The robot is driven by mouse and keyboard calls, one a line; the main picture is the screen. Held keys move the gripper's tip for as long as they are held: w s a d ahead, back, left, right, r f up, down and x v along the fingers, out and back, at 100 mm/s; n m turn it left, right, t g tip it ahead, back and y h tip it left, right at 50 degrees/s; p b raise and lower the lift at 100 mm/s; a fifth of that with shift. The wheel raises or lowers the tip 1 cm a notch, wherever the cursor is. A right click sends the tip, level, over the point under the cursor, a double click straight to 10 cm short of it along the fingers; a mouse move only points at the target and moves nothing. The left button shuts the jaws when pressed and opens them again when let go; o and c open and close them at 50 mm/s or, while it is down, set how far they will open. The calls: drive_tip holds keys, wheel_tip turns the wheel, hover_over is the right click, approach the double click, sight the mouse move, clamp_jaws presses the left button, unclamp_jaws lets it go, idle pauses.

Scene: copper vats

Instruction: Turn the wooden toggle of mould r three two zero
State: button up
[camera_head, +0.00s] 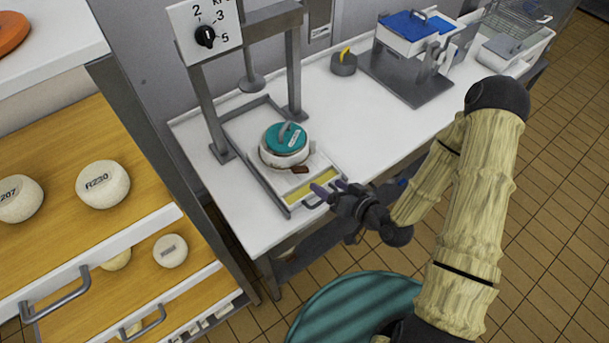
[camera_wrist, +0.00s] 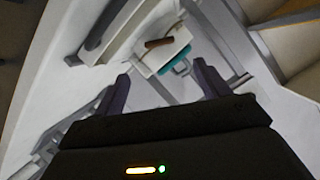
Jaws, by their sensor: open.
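A round white mould (camera_head: 270,157) with a teal lid (camera_head: 287,138) sits in the press on the white bench; the label on its lid is too small to read. A small brown wooden toggle (camera_head: 300,169) is on the mould's near side. My gripper (camera_head: 328,190) is open and empty, in front of and to the right of the mould, apart from the toggle. In the wrist view my gripper (camera_wrist: 164,82) has its two dark fingers spread.
The press frame (camera_head: 206,110) stands around the mould, its plunger (camera_head: 251,83) raised above. A dial sign (camera_head: 206,30) tops the press.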

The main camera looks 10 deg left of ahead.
sight(301, 168)
drive_tip(key=p+x, duration=0.2)
drive_tip(key=x, duration=0.9)
drive_tip(key=shift+a+p, duration=0.2)
drive_tip(key=shift+p, duration=0.15)
drive_tip(key=shift+f, duration=0.1)
drive_tip(key=c, duration=1)
